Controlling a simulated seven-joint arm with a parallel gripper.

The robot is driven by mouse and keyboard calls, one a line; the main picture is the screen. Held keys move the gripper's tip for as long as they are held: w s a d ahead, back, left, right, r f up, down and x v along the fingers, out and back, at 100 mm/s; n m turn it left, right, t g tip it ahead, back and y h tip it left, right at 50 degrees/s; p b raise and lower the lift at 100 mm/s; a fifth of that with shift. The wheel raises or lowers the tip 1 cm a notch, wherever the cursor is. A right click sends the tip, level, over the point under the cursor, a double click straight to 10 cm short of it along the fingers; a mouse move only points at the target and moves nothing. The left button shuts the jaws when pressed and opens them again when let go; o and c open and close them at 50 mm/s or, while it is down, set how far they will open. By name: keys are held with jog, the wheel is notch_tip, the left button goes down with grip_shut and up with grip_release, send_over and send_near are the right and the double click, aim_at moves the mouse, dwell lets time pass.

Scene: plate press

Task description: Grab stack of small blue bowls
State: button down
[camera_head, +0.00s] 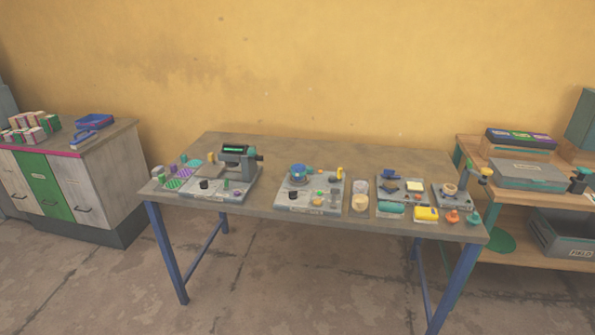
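A small blue rounded item (299,171), possibly the stack of small blue bowls, sits at the back left of the middle grey base on the table. It is too small to tell whether it is several nested bowls. A darker blue piece (391,174) is on another grey tray further right; its shape is unclear. My gripper is not in view.
The table (340,150) has a machine with a green display (235,154) on its left and small coloured items along its front. Its back strip is clear. A cabinet (95,165) with blue trays (95,120) stands left. A wooden shelf (500,205) with boxes stands right.

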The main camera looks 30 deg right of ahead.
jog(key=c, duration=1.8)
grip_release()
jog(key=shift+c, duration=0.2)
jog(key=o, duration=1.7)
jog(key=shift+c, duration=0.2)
